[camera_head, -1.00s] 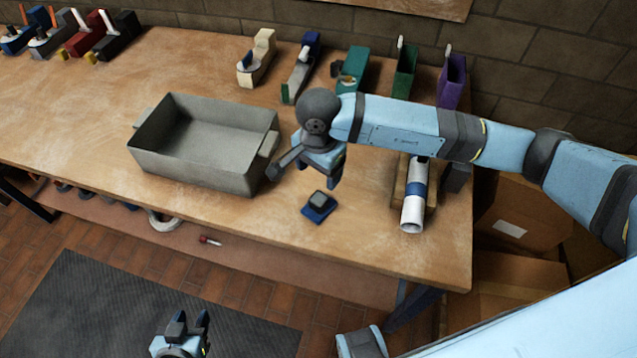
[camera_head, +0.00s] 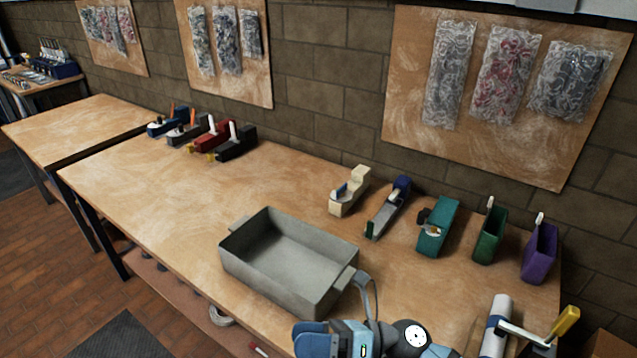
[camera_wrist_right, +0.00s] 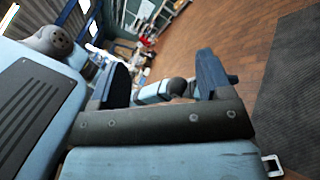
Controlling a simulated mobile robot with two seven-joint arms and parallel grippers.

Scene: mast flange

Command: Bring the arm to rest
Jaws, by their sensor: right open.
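My right gripper (camera_head: 305,338) is at the bottom edge of the head view, in front of the grey bin, with its arm folded in close to the camera. In the right wrist view the two dark fingers of this gripper (camera_wrist_right: 165,82) stand apart with nothing held between them. Beyond them the wrist view shows the brick-red floor (camera_wrist_right: 225,35) and a dark mat (camera_wrist_right: 290,80). My left gripper cannot be made out in either view now.
A grey open bin (camera_head: 290,262) stands empty on the wooden bench (camera_head: 150,205). Several tape dispensers, including a purple one (camera_head: 540,255), line the back. A white roll (camera_head: 496,318) and a yellow-handled tool (camera_head: 562,325) are at the lower right. Bagged items hang on wall boards.

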